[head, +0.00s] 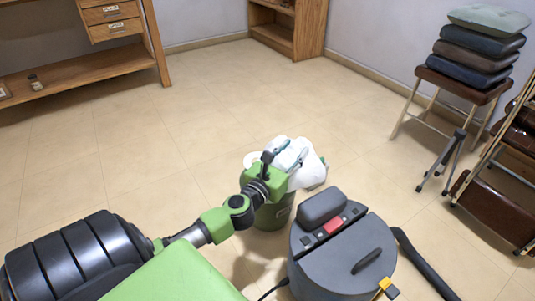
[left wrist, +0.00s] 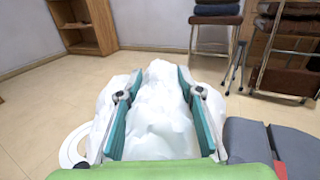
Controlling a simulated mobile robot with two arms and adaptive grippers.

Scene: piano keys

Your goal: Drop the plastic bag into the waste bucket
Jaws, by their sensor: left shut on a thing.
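A white plastic bag (head: 308,170) is held between the fingers of my left gripper (head: 285,158). The left wrist view shows the bag (left wrist: 158,100) bulging between and outside the two teal fingers of the gripper (left wrist: 150,105). A green waste bucket (head: 272,212) stands on the floor below the gripper and bag in the head view. The bag and gripper hide most of its opening. A pale curved rim (left wrist: 68,148) shows left of the bag in the wrist view. I cannot tell whether the bag touches the bucket. My right gripper is not in view.
A grey vacuum cleaner (head: 335,268) with a black hose (head: 425,262) stands just right of the bucket. A stool with stacked cushions (head: 470,85) and a metal-framed rack (head: 500,180) are at the right. A wooden desk (head: 80,75) is back left. The middle floor is clear.

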